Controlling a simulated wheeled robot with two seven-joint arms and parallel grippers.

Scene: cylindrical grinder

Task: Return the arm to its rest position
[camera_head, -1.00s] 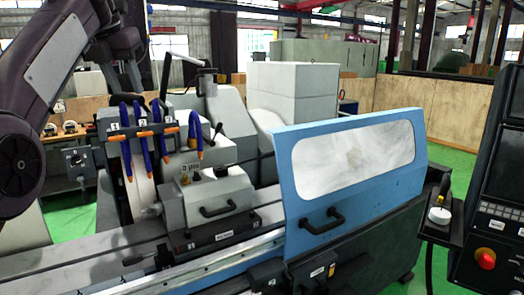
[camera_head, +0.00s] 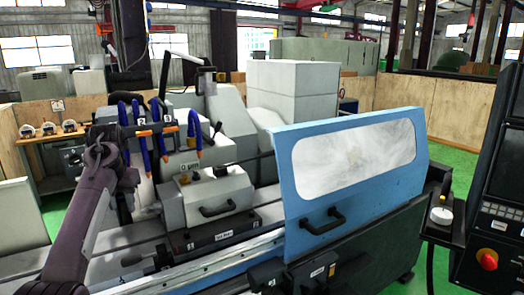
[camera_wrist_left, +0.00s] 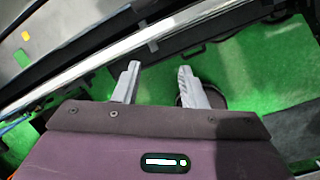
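My left arm (camera_head: 85,215) comes in from the lower left in the head view. It is dark purple, with a bent joint in front of the left part of the grinder (camera_head: 205,195). I cannot make out the fingers of this arm in the head view. In the left wrist view, the two grey fingers of my left gripper (camera_wrist_left: 159,68) stand apart with nothing between them. They point toward a long metal rail, with green floor behind them. My right gripper does not show in either view.
A blue guard with a window (camera_head: 350,165) stands at the grinder's front right. A black control panel (camera_head: 495,200) with a red button is at the right edge. Wheels on a wooden bench (camera_head: 62,134) stand at the back left. Green floor shows around the machine.

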